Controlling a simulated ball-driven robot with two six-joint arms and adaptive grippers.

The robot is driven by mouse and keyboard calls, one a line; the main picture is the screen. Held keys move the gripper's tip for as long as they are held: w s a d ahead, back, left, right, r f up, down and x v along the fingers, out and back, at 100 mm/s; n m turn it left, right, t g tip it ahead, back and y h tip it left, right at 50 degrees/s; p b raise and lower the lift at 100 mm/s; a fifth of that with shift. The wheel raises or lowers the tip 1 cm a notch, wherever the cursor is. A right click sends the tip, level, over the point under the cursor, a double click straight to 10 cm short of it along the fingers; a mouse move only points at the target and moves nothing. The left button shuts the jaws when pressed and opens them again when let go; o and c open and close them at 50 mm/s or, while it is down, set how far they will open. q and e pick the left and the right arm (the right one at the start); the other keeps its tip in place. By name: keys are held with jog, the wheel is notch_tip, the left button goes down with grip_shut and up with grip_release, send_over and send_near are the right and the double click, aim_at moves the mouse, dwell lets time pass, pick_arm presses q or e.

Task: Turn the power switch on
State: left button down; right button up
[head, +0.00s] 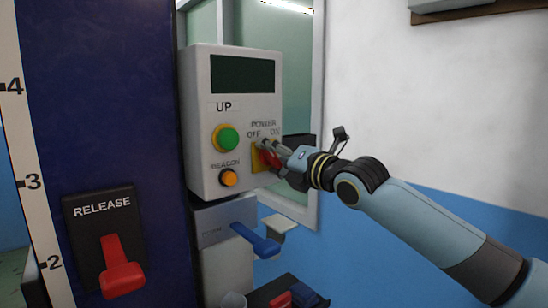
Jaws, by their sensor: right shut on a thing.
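The power switch (262,157) is a red knob on a yellow plate, at the lower right of a grey control box, under the labels POWER, OFF and ON. My right gripper (268,150) comes in from the right and is shut on the red knob. Its fingers cover much of the knob, so I cannot tell which way the knob points. My left gripper is not in view.
The control box (200,90) also has a dark display, a green UP button (227,138) and an orange BEACON button (228,178). A red RELEASE lever (121,270) is on the blue column at left. A blue lever (258,240) sticks out below the box.

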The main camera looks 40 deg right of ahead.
jog(key=shift+m, duration=0.3)
jog(key=m, duration=0.3)
jog(key=shift+f, duration=0.1)
jog(key=m, duration=0.3)
jog(key=shift+d+m, duration=0.1)
jog(key=shift+m, duration=0.2)
jog(key=m+p, duration=0.1)
jog(key=m, duration=0.3)
jog(key=shift+f+m, duration=0.15)
jog(key=shift+m, duration=0.15)
jog(key=shift+f+m+p, duration=0.15)
jog(key=shift+m+p, duration=0.55)
jog(key=shift+m, duration=1.3)
jog(key=o, duration=1.2)
